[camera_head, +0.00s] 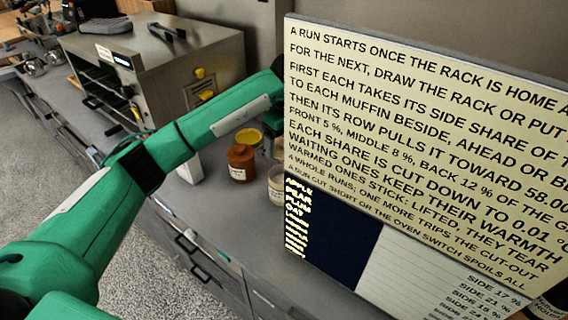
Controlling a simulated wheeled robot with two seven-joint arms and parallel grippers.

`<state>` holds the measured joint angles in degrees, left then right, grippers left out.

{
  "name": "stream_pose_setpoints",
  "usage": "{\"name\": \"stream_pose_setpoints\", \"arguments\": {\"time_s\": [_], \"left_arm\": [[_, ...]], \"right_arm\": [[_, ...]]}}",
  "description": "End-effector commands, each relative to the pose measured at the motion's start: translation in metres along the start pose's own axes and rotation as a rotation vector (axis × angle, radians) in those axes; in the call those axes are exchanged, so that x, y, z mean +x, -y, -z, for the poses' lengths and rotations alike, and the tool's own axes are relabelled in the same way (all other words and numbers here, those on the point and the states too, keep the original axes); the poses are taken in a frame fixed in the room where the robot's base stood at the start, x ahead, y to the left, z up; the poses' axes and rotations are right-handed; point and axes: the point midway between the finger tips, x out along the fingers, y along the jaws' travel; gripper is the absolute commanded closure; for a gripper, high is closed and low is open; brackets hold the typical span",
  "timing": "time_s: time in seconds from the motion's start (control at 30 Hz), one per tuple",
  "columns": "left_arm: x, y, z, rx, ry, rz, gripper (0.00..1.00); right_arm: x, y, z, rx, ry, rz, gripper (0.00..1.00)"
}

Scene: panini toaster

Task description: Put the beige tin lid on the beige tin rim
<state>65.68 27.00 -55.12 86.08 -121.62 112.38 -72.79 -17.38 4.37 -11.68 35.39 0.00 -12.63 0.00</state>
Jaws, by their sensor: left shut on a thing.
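A beige tin (276,186) stands on the counter, its right side hidden by the large text board. I cannot make out its rim clearly. No beige lid shows. My left arm reaches from the left over the counter, above the jars. Its dark wrist end (279,68) meets the board's left edge in the picture. My left gripper's fingers, and the thing they are shut on, are hidden behind the board. My right gripper is not in view.
The text board (420,130) fills the right side. A rust-brown jar (240,163) and a yellow tin (248,138) stand near the beige tin. A steel toaster oven (160,60) stands at the back left. The counter's front (235,235) is clear.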

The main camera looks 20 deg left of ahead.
Motion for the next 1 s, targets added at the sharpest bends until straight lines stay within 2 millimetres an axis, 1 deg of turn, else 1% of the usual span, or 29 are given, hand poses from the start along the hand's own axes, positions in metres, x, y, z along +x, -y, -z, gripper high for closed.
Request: {"name": "stream_pose_setpoints", "arguments": {"time_s": [0.03, 0.1, 0.2, 0.3, 0.47, 0.63, 0.73, 0.9, 1.0], "left_arm": [[0.009, 0.001, -0.002, 0.0, 0.002, 0.004, 0.44], [0.025, 0.001, -0.004, -0.001, 0.002, 0.004, 0.44], [0.041, 0.0, -0.005, 0.0, 0.002, 0.003, 0.44], [0.051, 0.0, -0.006, -0.001, 0.001, 0.0, 0.44], [0.062, 0.0, -0.008, 0.0, 0.001, 0.0, 0.44], [0.085, 0.0, -0.011, -0.001, 0.002, 0.001, 0.44], [0.092, 0.0, -0.011, -0.001, 0.0, 0.0, 0.44], [0.092, 0.0, -0.011, 0.0, 0.0, -0.001, 0.44], [0.095, 0.0, -0.011, 0.0, -0.001, -0.001, 0.44]], "right_arm": [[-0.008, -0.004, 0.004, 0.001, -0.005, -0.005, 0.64], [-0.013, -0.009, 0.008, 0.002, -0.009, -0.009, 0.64], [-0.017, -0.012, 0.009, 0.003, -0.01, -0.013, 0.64], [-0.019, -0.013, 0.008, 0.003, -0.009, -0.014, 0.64], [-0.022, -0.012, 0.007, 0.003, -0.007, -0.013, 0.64], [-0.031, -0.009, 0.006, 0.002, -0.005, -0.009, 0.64], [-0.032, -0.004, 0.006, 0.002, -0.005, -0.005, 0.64], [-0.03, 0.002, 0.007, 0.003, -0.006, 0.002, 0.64], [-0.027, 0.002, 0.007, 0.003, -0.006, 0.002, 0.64]]}}
